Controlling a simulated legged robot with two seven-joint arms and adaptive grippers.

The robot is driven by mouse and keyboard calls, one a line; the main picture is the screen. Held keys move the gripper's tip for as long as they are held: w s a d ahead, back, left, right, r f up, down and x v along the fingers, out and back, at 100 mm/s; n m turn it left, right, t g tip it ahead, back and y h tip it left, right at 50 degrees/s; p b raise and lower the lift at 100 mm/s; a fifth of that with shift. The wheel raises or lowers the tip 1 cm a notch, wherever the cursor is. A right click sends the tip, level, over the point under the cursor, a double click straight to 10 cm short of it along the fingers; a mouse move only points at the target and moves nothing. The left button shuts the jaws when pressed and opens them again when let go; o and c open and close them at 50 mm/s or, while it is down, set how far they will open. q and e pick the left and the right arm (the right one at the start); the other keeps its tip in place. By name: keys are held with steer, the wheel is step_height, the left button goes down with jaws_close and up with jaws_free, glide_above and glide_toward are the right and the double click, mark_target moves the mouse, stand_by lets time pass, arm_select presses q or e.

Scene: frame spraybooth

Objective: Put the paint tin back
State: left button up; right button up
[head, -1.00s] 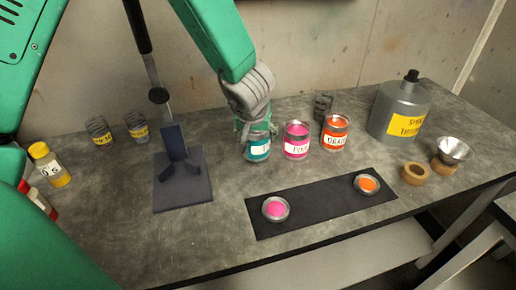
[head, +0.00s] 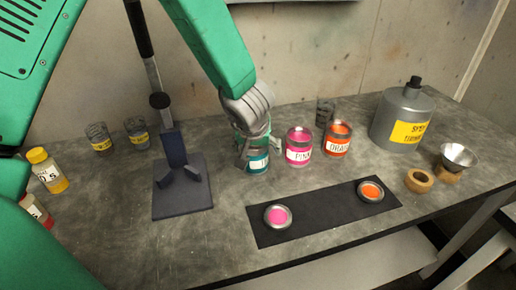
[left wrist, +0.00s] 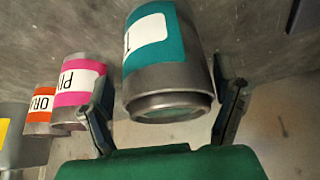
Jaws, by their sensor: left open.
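A grey metal tin with a teal label (head: 259,164) stands on the bench at the left end of a row of tins. My left gripper (head: 252,152) is over it from above, with its fingers on either side. In the left wrist view, the teal-labelled tin (left wrist: 165,60) is between the open fingers (left wrist: 168,105), with a gap on each side. The gripper covers the tin's upper part in the head view. The pink tin (head: 299,147) and orange tin (head: 337,140) stand to its right. My right gripper is not in view.
A black mat (head: 325,216) in front holds a pink-filled lid (head: 277,216) and an orange-filled lid (head: 370,191). A dark stand (head: 182,203) is to the left. A large grey can (head: 402,118), funnel (head: 458,155) and wooden ring (head: 419,181) are at right.

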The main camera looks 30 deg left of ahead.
arm_select(q)
steer(key=p+v, duration=0.4)
steer(key=v, duration=0.7)
steer(key=shift+r, duration=0.25)
steer(key=shift+s+a, duration=0.1)
steer(key=shift+a, duration=0.05)
steer(key=shift+f, duration=0.1)
